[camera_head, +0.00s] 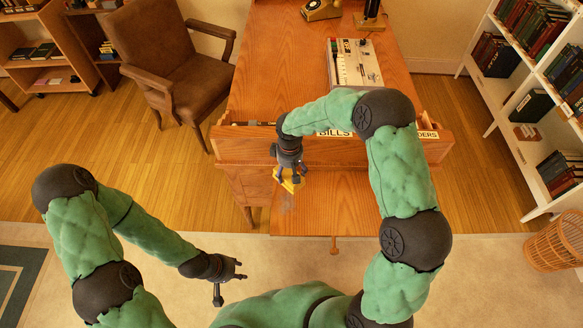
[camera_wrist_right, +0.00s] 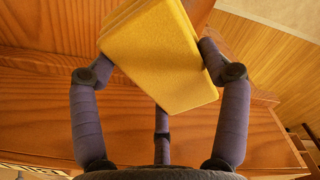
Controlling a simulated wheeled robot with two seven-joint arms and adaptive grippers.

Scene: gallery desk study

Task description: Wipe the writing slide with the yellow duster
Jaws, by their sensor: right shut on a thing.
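The writing slide (camera_head: 345,205) is a flat wooden board pulled out from the front of the desk. A faint pale smudge shows on its left part, near the duster. The yellow duster (camera_head: 290,183) is a block held in my right gripper (camera_head: 289,175), over the slide's left side near the desk front. I cannot tell whether it touches the slide. In the right wrist view the duster (camera_wrist_right: 165,55) sits tilted between the dark fingers. My left gripper (camera_head: 232,277) is empty, its fingers spread apart, left of and nearer than the slide.
The desk (camera_head: 275,60) carries a grey switch box (camera_head: 355,65) and a telephone (camera_head: 320,10). Drawers labelled "BILLS" line its front edge. A brown armchair (camera_head: 180,65) stands left, a white bookshelf (camera_head: 500,110) and a wicker basket (camera_head: 555,245) right. The near floor is largely clear.

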